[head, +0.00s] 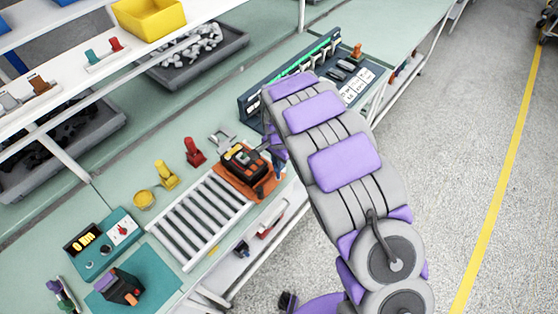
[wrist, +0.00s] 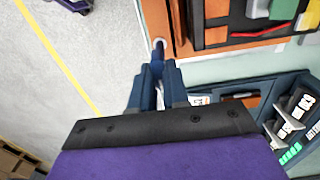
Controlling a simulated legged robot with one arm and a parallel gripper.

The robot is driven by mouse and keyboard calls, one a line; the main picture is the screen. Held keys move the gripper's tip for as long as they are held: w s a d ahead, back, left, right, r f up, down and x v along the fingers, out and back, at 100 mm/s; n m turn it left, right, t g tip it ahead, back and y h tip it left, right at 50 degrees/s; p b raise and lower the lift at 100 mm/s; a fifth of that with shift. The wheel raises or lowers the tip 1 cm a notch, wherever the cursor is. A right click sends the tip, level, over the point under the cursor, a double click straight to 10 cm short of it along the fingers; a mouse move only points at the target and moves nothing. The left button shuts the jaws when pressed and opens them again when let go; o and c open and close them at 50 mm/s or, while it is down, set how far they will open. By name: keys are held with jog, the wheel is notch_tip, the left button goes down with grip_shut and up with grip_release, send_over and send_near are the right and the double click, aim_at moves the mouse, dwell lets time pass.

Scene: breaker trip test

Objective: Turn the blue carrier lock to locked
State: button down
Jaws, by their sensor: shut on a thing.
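The blue carrier lock (wrist: 158,48) shows in the wrist view as a thin blue handle beside the orange carrier. My gripper (wrist: 156,72) has its dark blue fingers closed around it. In the head view, my gripper (head: 272,143) is at the right side of the orange carrier (head: 263,190), and a bit of the blue lock (head: 278,170) shows just below the fingers. A black and orange breaker (head: 243,160) sits on the carrier. The fingers hide much of the lock, so I cannot tell its exact turn.
A roller conveyor (head: 200,217) runs left of the carrier. Red (head: 194,152) and yellow (head: 165,177) pieces stand behind it. A dark test rack (head: 250,103) stands behind my arm, and it shows at lower right in the wrist view. The floor right of the bench is clear.

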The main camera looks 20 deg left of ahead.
jog(key=shift+a+r, duration=0.1)
jog(key=shift+a, duration=0.05)
jog(key=c, duration=1.1)
grip_release()
jog(key=shift+a, duration=0.1)
jog(key=shift+r, duration=0.2)
notch_tip(320, 180, up, 17)
jog(key=shift+a+f+p, duration=0.1)
jog(key=shift+f+p, duration=0.05)
jog(key=shift+p, duration=0.15)
